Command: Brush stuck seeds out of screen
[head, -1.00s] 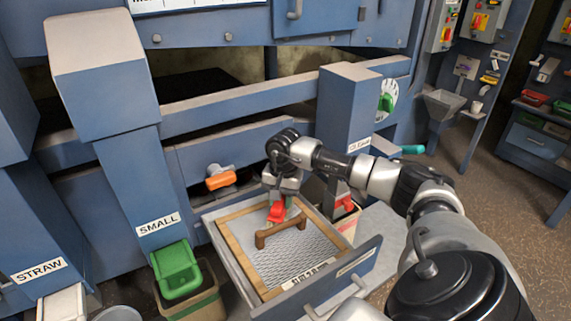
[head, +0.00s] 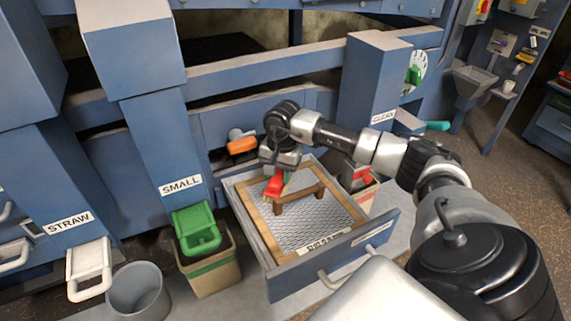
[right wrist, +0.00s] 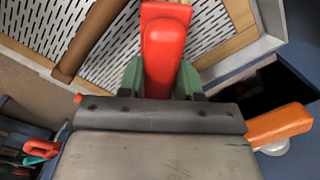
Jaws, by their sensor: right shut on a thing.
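The screen (head: 322,216) is a perforated metal sheet in a wooden frame with a brown wooden bar handle (head: 300,194) across it. It sits in a pulled-out blue drawer (head: 385,240). My right gripper (head: 276,178) is shut on a red-handled brush (head: 273,187) above the back left part of the screen, near the bar's left end. In the right wrist view the red handle (right wrist: 163,50) lies between the green fingers over the slotted sheet (right wrist: 95,30). The gripper hides most of the bristles; contact with the sheet cannot be told. No seeds can be made out. My left gripper is out of view.
An orange-handled lever (head: 242,145) sticks out behind the drawer. A green chute (head: 196,232) over a bin stands left under SMALL. A grey bucket (head: 138,292) stands at front left. A red-topped bin (head: 362,183) is right of the drawer, beside the CLEAN post (head: 372,85).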

